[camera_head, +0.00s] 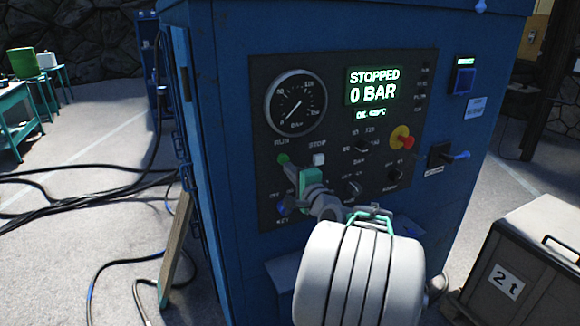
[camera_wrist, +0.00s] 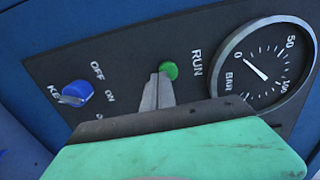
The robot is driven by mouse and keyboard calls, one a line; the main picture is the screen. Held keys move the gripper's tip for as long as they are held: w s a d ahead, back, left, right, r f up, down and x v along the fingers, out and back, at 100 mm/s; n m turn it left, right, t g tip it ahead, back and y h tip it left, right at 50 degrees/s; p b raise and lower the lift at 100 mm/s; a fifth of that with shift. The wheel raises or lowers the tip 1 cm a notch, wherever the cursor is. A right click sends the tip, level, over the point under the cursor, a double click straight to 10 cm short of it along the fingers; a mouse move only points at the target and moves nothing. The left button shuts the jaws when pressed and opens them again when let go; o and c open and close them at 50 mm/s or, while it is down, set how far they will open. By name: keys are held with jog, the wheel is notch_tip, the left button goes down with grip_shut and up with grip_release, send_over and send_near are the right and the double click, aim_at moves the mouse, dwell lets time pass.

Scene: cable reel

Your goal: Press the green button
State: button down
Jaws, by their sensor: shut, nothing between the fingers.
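The green button (camera_head: 283,159) is small and round, marked RUN, on the dark control panel (camera_head: 325,75) of a blue cabinet. It also shows in the wrist view (camera_wrist: 169,70), beside the RUN label. My gripper (camera_head: 288,169) is shut and empty, its fingertips just below the button. In the wrist view the shut fingertips (camera_wrist: 161,78) lie right at the button's edge; I cannot tell whether they touch it. The display (camera_head: 374,86) reads STOPPED and 0 BAR.
A round gauge (camera_head: 296,100) sits above the button, and a white STOP button (camera_head: 319,159) to its right. A blue key knob (camera_wrist: 75,92) is near my fingers. A grey crate (camera_head: 520,262) stands at the lower right.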

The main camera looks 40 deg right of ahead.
jog(key=shift+w, duration=0.25)
jog(key=shift+w, duration=0.1)
jog(key=shift+w+d+r, duration=0.2)
jog(key=shift+w+r, duration=0.15)
jog(key=shift+w, duration=0.15)
jog(key=b+v, duration=0.3)
jog(key=v, duration=1.1)
jog(key=shift+f, duration=0.3)
